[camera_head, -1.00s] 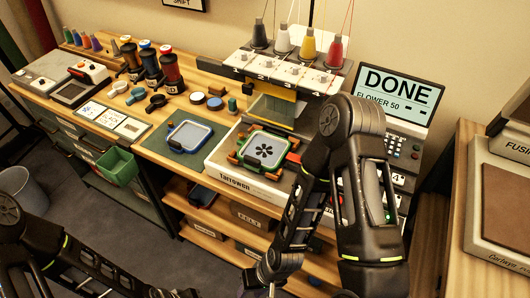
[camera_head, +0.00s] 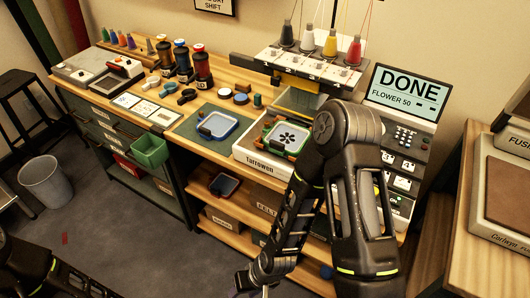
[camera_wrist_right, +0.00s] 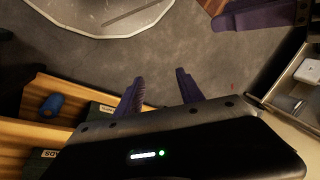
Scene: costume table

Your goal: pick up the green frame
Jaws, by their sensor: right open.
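The green frame (camera_head: 286,138) holds a white panel with a black flower and sits on the white embroidery machine (camera_head: 262,158) labelled Tarrowen. Its right side is partly behind my right arm. My right gripper (camera_head: 262,284) is low in front of the shelves, below and apart from the frame. In the right wrist view its purple fingers (camera_wrist_right: 159,86) are open and empty, over the floor. The frame is not in that view. My left arm shows at the lower left of the head view, its gripper cut off. A purple piece at the wrist view's upper right looks like my left gripper.
A blue frame (camera_head: 217,125) lies on the green mat left of the machine. Thread spools (camera_head: 182,62) stand behind on the table. A green bin (camera_head: 150,150) hangs at the bench front. Open shelves (camera_head: 235,190) sit below. A screen (camera_head: 406,93) reads DONE.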

